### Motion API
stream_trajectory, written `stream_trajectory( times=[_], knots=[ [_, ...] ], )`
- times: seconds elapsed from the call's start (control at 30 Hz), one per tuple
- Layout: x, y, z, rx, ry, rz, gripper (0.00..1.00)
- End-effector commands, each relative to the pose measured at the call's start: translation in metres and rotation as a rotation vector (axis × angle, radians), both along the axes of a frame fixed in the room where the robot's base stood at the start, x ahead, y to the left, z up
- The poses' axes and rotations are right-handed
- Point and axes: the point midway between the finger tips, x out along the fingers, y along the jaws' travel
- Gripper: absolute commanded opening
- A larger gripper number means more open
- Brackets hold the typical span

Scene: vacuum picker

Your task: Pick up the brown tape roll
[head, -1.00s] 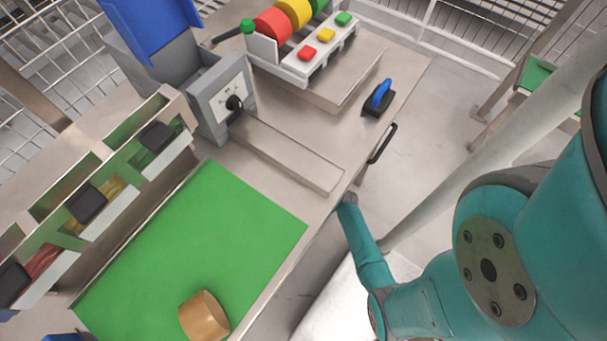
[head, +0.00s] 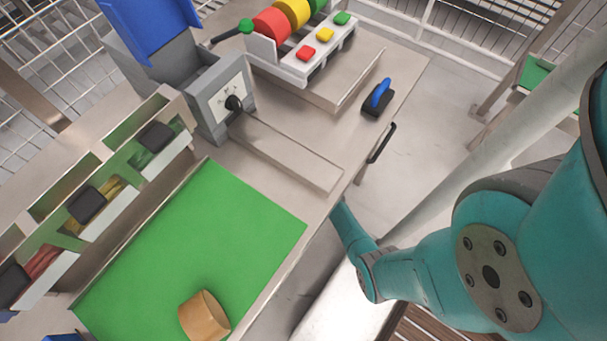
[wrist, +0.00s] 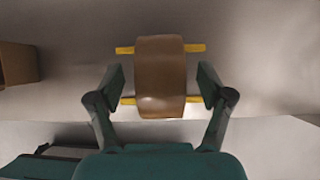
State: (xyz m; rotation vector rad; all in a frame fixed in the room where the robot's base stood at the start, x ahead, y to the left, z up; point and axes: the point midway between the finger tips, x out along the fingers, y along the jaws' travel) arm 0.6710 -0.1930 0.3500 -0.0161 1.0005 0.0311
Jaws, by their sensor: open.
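In the wrist view a brown, rounded thing that looks like the brown tape roll (wrist: 160,70) is straight ahead of my gripper (wrist: 162,84). My gripper is open, with one finger on each side of it and a visible gap at both sides. Yellow bars (wrist: 194,48) stick out from behind it near its top and bottom. In the head view a tan roll (head: 203,318) lies on the green mat (head: 205,235); I cannot tell whether it is the same kind of roll. My gripper is hidden in the head view.
Another brown thing (wrist: 18,63) is at the left edge of the wrist view. In the head view, bins (head: 100,205) line the table's left side. A grey device (head: 222,100), coloured spools (head: 272,24) and a blue-handled tool (head: 379,97) stand farther back.

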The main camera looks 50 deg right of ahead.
Motion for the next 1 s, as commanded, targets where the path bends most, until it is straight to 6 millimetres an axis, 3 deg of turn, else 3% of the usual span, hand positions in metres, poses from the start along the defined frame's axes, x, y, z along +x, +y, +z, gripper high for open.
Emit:
stream_trajectory(
  times=[0.23, 0.5, 0.53, 1.0],
  knots=[
    [0.0007, -0.0003, -0.0002, -0.001, -0.001, 0.0, 0.79],
    [0.0006, -0.0002, -0.0001, -0.001, 0.0, 0.001, 0.12],
    [0.0005, -0.0001, -0.0002, -0.001, 0.0, 0.001, 0.07],
    [0.0042, -0.0055, 0.0038, 0.0, -0.002, 0.002, 0.07]
  ],
)
